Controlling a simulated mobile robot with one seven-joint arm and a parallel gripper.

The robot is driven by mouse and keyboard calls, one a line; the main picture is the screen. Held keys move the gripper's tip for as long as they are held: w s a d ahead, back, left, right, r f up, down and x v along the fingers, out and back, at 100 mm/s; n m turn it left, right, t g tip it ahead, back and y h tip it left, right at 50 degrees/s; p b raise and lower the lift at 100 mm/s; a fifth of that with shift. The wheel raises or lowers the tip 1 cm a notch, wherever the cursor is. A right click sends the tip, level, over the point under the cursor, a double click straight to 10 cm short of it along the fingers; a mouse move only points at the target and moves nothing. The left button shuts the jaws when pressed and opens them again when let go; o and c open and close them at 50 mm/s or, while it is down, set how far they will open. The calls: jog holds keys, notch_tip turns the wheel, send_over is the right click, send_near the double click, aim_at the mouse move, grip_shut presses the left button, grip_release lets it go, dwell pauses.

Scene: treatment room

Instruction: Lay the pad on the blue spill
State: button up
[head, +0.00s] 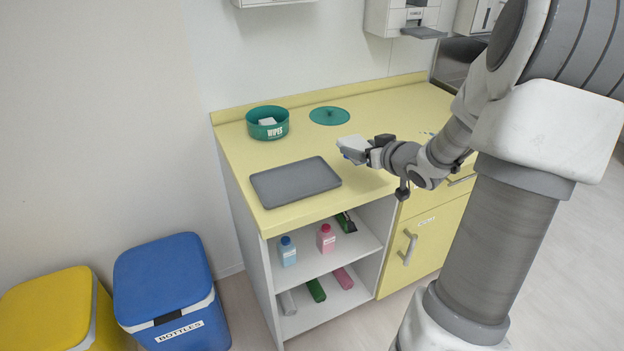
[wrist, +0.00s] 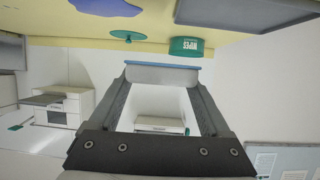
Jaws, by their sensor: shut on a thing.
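The pad (head: 352,145) is white on top with a blue lower side. My gripper (head: 372,150) is shut on it and holds it above the counter. The blue spill (wrist: 108,6) is a blue-violet patch on the yellow counter, cut by the top edge of the wrist view. The pad is apart from it. I cannot make out the spill in the head view, where my arm and gripper hide part of the counter.
On the yellow counter (head: 235,165) are a grey tray (head: 295,182), a green wipes tub (head: 267,125) and its flat green lid (head: 329,116). Bottles stand on the shelf below. Wall dispensers (head: 405,18) hang above. Blue (head: 165,285) and yellow (head: 55,310) bins stand left.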

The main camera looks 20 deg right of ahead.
jog(key=b, duration=0.5)
send_over(315, 180)
notch_tip(315, 180, down, 7)
jog(key=shift+f, duration=0.1)
jog(key=shift+f+b, duration=0.55)
jog(key=shift+f, duration=1.15)
jog(key=shift+f+b, duration=0.3)
jog(key=o, duration=1.1)
jog(key=shift+r, duration=0.1)
jog(key=shift+o, duration=0.2)
